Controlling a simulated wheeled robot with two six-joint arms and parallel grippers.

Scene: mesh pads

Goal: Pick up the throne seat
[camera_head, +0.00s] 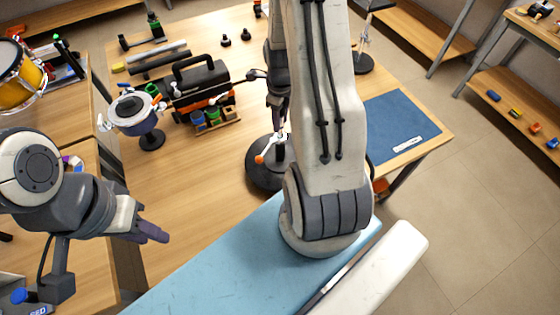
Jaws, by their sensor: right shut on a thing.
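A round dark disc, which looks like the throne seat (262,180), is below the middle of the head view, above or on the wooden table. A small white and orange piece (268,150) shows at its upper part. My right gripper (280,132) points down at the disc's upper edge and is shut on it; the exact contact is small and partly hidden by my arm. My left gripper (152,232) is at the lower left, away from the seat; its dark fingers point right, and their gap cannot be made out.
A yellow drum (20,72) stands at the far left. The table is clear left of the seat.

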